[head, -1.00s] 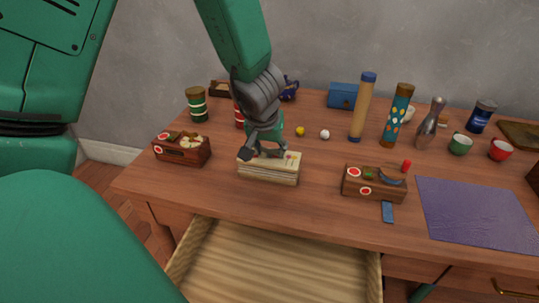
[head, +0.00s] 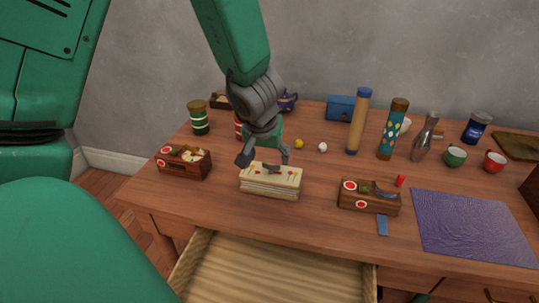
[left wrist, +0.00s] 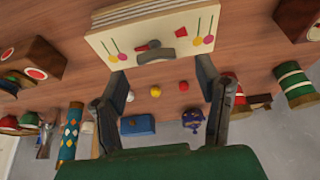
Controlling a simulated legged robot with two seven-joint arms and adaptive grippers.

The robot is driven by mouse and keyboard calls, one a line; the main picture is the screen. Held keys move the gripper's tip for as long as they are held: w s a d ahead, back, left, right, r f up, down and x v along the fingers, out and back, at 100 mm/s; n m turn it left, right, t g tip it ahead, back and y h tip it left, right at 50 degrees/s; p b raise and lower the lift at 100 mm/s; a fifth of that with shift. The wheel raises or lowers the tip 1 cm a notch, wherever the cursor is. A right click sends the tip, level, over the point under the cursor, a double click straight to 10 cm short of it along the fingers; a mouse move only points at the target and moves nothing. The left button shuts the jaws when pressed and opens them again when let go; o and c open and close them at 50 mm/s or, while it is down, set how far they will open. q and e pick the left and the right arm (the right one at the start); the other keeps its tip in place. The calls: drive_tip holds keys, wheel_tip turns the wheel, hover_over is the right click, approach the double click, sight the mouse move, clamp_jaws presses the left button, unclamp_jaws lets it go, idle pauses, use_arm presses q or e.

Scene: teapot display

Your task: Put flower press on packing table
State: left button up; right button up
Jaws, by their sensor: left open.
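The flower press (head: 270,184), a cream layered block with small pressed-flower marks and a dark knob on top, lies flat on the wooden table (head: 320,225). It also shows at the top of the left wrist view (left wrist: 150,30). My left gripper (head: 264,160) is open and empty just above the press, its fingers pointing down toward the top. In the left wrist view the open fingers (left wrist: 162,74) spread near the press's edge, with nothing between them. I cannot tell whether this table is the packing table. My right gripper is not in view.
An open, empty-looking drawer (head: 270,268) juts out below the front edge. Wooden boxes stand left (head: 184,162) and right (head: 368,197) of the press. A purple mat (head: 470,228) lies at right. Tall bottles and a blue box (head: 341,108) stand behind.

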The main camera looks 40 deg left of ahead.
use_arm(q)
drive_tip(key=p+v, duration=0.4)
drive_tip(key=v, duration=0.3)
drive_tip(key=shift+s+r, duration=0.15)
drive_tip(key=shift+r, duration=0.2)
drive_tip(key=shift+d, duration=0.2)
